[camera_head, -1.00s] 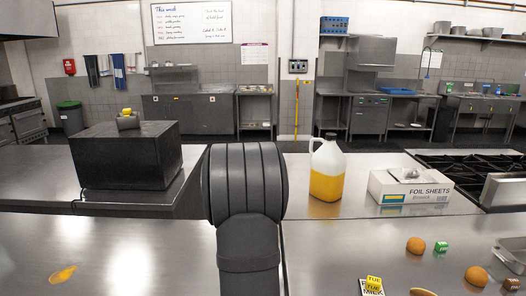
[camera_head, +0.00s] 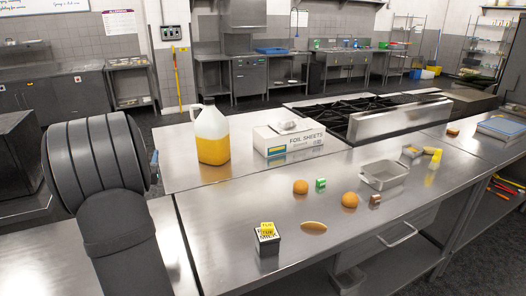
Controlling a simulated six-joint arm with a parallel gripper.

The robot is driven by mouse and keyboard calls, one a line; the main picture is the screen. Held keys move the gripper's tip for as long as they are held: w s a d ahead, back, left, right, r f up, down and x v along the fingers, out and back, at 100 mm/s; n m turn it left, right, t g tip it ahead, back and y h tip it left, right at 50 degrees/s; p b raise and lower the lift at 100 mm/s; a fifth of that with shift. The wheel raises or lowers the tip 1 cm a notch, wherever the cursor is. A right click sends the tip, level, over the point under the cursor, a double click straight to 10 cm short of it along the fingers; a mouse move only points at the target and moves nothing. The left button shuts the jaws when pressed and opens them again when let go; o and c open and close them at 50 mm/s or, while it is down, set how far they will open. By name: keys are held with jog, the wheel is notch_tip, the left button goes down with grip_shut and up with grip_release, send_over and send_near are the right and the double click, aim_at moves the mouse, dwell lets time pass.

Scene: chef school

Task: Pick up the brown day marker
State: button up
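The brown day marker (camera_head: 375,200) is a small brown cube with pale lettering too small to read. It lies on the steel counter (camera_head: 230,215), just right of an orange ball-like fruit (camera_head: 349,200) and in front of a metal pan. A green day marker cube (camera_head: 320,184) sits farther back to the left. A yellow one (camera_head: 267,229) is on top of a dark lettered block (camera_head: 266,243) nearer the front. My dark arm fills the left side of the view. My gripper is not in view.
A jug (camera_head: 212,138), a foil sheets box (camera_head: 290,139) and a stove (camera_head: 363,112) stand behind. The counter's front left is clear.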

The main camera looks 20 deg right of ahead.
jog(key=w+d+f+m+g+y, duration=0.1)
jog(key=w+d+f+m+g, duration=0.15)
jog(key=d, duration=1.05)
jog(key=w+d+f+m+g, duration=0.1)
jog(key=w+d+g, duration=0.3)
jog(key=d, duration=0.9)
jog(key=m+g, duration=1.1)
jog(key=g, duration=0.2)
send_near(373, 197)
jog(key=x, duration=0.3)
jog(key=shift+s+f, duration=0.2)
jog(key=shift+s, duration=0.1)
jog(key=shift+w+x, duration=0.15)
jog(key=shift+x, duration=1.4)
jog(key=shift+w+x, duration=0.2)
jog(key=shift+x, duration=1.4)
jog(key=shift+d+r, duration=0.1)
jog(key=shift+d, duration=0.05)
